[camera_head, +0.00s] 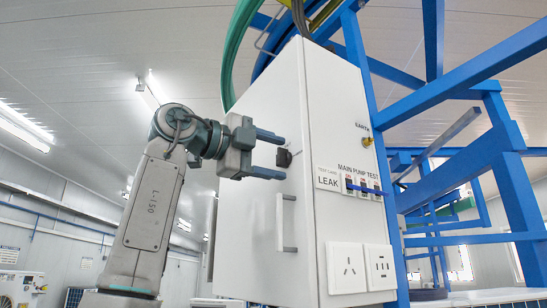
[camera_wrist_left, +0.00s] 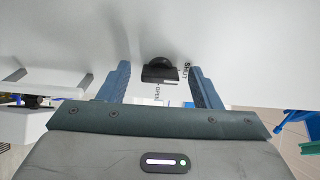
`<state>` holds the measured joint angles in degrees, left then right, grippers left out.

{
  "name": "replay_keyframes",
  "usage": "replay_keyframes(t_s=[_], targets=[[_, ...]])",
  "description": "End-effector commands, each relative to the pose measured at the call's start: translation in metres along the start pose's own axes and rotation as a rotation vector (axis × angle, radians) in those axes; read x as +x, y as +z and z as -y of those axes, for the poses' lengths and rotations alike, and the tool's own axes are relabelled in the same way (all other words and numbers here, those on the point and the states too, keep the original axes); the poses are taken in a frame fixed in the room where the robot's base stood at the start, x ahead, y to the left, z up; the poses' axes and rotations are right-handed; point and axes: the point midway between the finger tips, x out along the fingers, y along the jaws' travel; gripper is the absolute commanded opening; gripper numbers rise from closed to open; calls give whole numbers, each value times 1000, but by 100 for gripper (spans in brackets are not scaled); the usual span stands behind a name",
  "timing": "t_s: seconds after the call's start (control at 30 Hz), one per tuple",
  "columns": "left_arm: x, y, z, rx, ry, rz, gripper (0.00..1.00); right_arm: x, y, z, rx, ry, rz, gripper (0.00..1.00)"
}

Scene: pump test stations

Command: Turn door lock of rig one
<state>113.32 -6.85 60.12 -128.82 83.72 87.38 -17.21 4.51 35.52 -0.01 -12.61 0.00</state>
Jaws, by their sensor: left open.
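The door lock is a small black knob (camera_head: 284,158) on the white door (camera_head: 258,95) of the rig's cabinet. In the left wrist view the knob (camera_wrist_left: 160,71) has a flat grip bar, with lettering reading SHUT and OPEN beside it. My left gripper (camera_head: 277,156) is open, one blue-grey finger above the knob and one below it in the head view. In the wrist view the fingers stand on either side of the knob with a gap to each; I cannot tell how deep they reach around it. My right gripper is not in view.
A vertical door handle (camera_head: 287,222) sits below the lock. The cabinet's side face carries the MAIN PUMP TEST switches (camera_head: 363,187) and white sockets (camera_head: 347,268). A blue steel frame (camera_head: 450,90) stands to the right, and a green hose (camera_head: 235,50) runs above the cabinet.

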Motion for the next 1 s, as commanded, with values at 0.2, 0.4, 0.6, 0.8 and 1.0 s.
replay_keyframes(t_s=[0.2,0.4,0.6,0.8,1.0], targets=[[-37,1,-4,2,-4,3,58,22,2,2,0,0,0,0],[-77,1,-4,2,-3,3,58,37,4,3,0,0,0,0],[-100,1,-2,-1,-1,2,58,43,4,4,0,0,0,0],[-104,1,-1,-1,1,0,58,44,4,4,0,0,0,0],[-104,1,-1,-1,0,1,58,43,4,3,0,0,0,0]])
